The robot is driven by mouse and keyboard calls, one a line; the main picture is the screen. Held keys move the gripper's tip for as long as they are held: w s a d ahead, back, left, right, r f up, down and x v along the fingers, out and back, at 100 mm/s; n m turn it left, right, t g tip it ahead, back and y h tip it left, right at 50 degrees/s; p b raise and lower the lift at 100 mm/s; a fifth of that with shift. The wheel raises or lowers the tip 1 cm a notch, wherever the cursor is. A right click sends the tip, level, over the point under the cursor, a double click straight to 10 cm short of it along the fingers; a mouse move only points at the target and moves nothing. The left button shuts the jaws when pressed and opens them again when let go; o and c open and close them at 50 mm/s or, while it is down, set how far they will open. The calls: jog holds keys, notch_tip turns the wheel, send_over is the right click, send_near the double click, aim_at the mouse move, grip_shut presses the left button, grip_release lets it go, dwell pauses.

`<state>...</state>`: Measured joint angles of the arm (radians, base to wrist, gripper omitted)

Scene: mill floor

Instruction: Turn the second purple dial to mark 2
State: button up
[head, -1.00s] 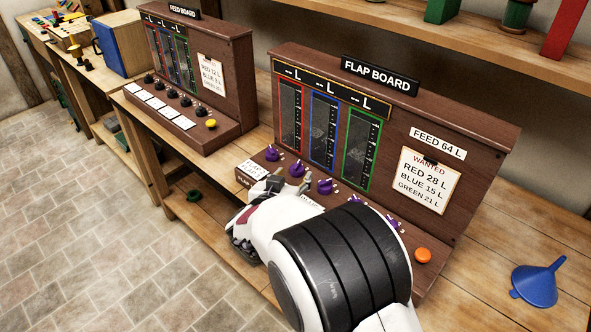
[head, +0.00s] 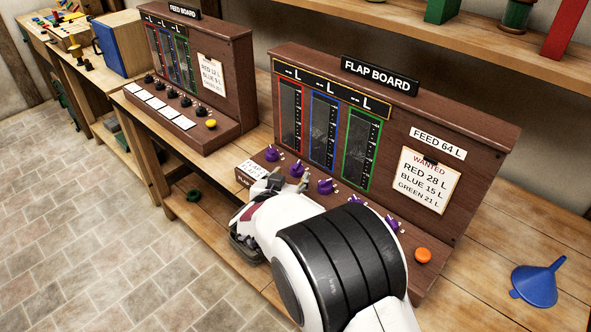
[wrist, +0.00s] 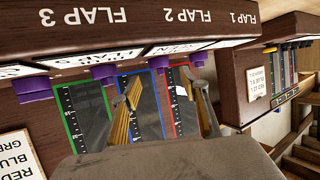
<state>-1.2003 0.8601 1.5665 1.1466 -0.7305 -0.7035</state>
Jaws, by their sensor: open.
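The flap board (head: 440,125) has a row of purple dials along its sloped front. The second purple dial (head: 297,169) from the left shows just beyond my gripper (head: 287,182); its mark and pointer are too small to read. The first purple dial (head: 271,153) is to its left, and the third purple dial (head: 325,186) to its right. In the wrist view, which is upside down, my gripper (wrist: 160,87) has its two fingers apart with nothing between the tips. A purple dial (wrist: 156,62) appears between and beyond them; I cannot tell contact.
The paper (head: 428,182) reads red 28 L, blue 15 L, green 21 L. An orange button (head: 423,255) sits at the board's right end. A blue funnel (head: 537,284) lies on the bench at right. The feed board (head: 215,60) stands to the left.

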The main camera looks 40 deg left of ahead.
aim_at(295, 171)
jog(key=shift+x, duration=3)
jog(key=c, duration=1.1)
